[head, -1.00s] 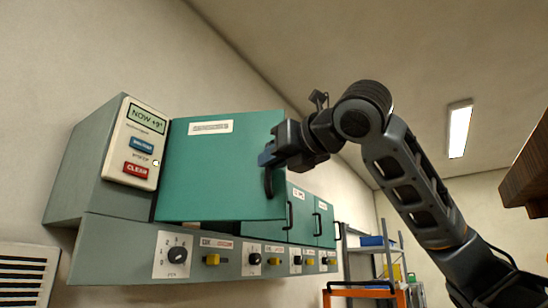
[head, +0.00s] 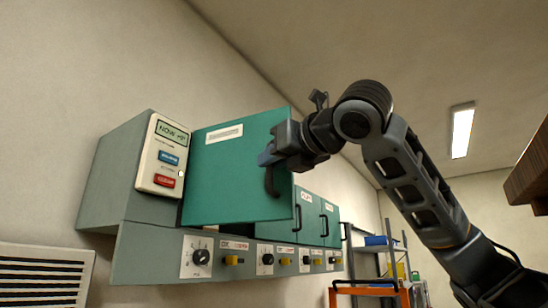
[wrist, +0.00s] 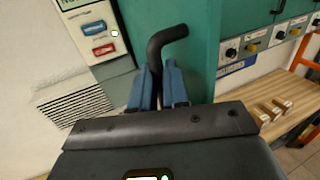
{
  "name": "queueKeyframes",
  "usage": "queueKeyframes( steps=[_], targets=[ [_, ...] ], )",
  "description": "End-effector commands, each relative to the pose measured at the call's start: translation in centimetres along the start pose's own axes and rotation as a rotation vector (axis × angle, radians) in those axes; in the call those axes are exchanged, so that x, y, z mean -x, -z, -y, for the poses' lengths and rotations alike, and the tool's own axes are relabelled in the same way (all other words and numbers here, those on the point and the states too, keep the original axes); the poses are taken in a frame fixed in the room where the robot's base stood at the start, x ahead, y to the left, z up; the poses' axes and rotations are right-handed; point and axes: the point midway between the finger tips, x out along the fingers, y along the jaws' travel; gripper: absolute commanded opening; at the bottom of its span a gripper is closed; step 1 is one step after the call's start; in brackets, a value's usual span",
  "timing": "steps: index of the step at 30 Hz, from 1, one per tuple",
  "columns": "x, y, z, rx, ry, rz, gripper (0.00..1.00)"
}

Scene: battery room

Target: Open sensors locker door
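A teal locker door (head: 232,168) with a white label, too blurred to read, is the nearest on the wall cabinet. It stands partly open, swung out from its left side, and overlaps the doors behind it. My gripper (head: 269,158) is at its right edge, on the black bar handle (head: 271,182). In the wrist view, the two blue fingers (wrist: 158,82) lie on either side of the black handle (wrist: 160,45), closed around it. The door (wrist: 198,35) fills the upper middle there. The locker's inside is hidden.
A control panel (head: 163,155) with a display and blue and red buttons is left of the door. Knobs and yellow switches line the lower strip (head: 222,272). A wooden bench (wrist: 235,105) with small blocks lies below. An orange cart (head: 370,292) and shelf stand beyond.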

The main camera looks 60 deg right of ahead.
Motion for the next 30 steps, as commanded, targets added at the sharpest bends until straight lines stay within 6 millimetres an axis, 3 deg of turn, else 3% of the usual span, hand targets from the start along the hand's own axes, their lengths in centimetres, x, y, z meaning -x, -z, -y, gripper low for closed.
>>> queueKeyframes(
  steps=[9,19,30],
  targets=[
    [-0.2,0.2,-0.1,0.001,-0.003,-0.005,0.4],
    [0.5,0.1,0.0,0.0,-0.001,-0.003,0.4],
    [6.1,0.2,-0.1,0.002,-0.002,-0.002,0.4]
  ],
)
